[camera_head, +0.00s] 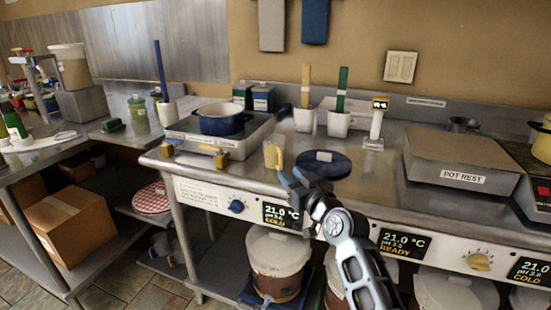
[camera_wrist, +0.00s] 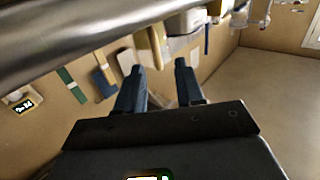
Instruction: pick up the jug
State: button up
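The jug (camera_head: 273,153) is a pale, cream-coloured vessel with a yellow handle on its right side. It stands upright on the steel counter near the front edge, left of a dark blue round lid (camera_head: 323,164). My gripper (camera_head: 292,180) is at the counter's front edge, just below and right of the jug in the head view, apart from it. In the wrist view my gripper (camera_wrist: 157,66) has its two dark fingers apart with nothing held between them. A yellowish shape beyond the fingertips there may be the jug; I cannot tell surely.
A blue pot (camera_head: 221,119) sits on a hotplate left of the jug. White cups (camera_head: 304,119) with coloured-handled tools stand behind. A white-stemmed display (camera_head: 376,122) and the pot rest (camera_head: 461,160) are to the right. Lidded buckets (camera_head: 279,262) are below the counter.

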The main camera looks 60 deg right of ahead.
aim_at(281, 162)
jog(key=shift+w+d+r, duration=0.15)
jog(key=shift+w+d, duration=0.05)
jog(key=shift+d, duration=0.2)
jog(key=p+x, duration=0.1)
jog(key=x, duration=0.5)
jog(key=shift+s+d+r+p, duration=0.1)
jog(key=shift+p, duration=0.25)
jog(key=shift+w+d, duration=0.35)
jog(key=shift+w, duration=0.1)
jog(key=shift+c, duration=0.4)
grip_shut()
